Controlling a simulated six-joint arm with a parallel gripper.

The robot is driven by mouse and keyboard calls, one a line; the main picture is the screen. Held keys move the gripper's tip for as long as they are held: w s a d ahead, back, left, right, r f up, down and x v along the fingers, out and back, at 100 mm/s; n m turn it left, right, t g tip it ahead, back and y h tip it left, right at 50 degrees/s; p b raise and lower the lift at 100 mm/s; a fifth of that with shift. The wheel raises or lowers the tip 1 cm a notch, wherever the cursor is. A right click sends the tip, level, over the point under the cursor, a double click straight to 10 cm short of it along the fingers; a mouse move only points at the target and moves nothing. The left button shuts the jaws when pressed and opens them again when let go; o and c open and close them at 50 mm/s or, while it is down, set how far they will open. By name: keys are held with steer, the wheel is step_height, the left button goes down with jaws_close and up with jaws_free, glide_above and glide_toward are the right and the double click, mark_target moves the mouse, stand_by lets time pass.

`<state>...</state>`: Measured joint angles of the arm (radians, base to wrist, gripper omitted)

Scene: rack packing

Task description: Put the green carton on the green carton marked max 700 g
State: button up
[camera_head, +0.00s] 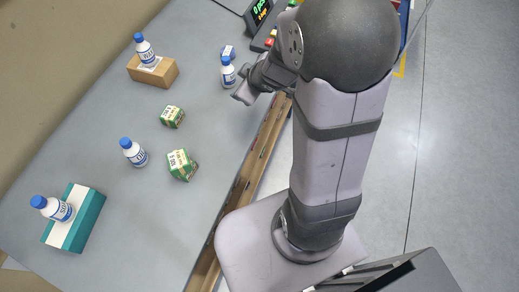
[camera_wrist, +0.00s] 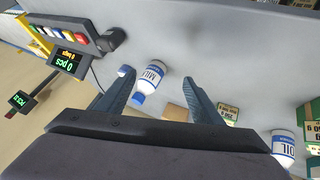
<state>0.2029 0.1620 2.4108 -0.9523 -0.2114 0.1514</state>
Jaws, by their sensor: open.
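Two green-and-white cartons stand on the grey table in the head view: a smaller upright one (camera_head: 172,116) and a larger one (camera_head: 182,165) nearer the front edge. Their printing is too small there to tell which is marked max 700 g. Two green-labelled cartons also show at the right of the wrist view, one near the middle right (camera_wrist: 228,113) and one at the right edge (camera_wrist: 312,127). My gripper (camera_head: 245,92) is open and empty, beside a milk bottle (camera_head: 228,72) and apart from both cartons. In the wrist view the milk bottle (camera_wrist: 150,78) appears between the fingers.
A white bottle stands on a brown box (camera_head: 165,74); another is on a teal-and-white box (camera_head: 88,225). A lone bottle (camera_head: 133,152) stands left of the larger carton. A blue-and-white item (camera_head: 228,51) is behind the milk bottle. A scale display (camera_head: 259,12) is at the back.

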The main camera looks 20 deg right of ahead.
steer(key=s+a+f+m+g, duration=0.1)
steer(key=s+a+m+g, duration=0.1)
steer(key=s, duration=0.8)
steer(key=s+a+m+g, duration=0.2)
steer(key=s+m+g, duration=0.3)
steer(key=s, duration=0.6)
steer(key=shift+s+a+f+g+h, duration=0.2)
steer(key=shift+a+f+g+h, duration=0.15)
steer(key=shift+g, duration=0.25)
steer(key=shift+d, duration=0.1)
step_height(320, 180, up, 4)
steer(key=p, duration=0.4)
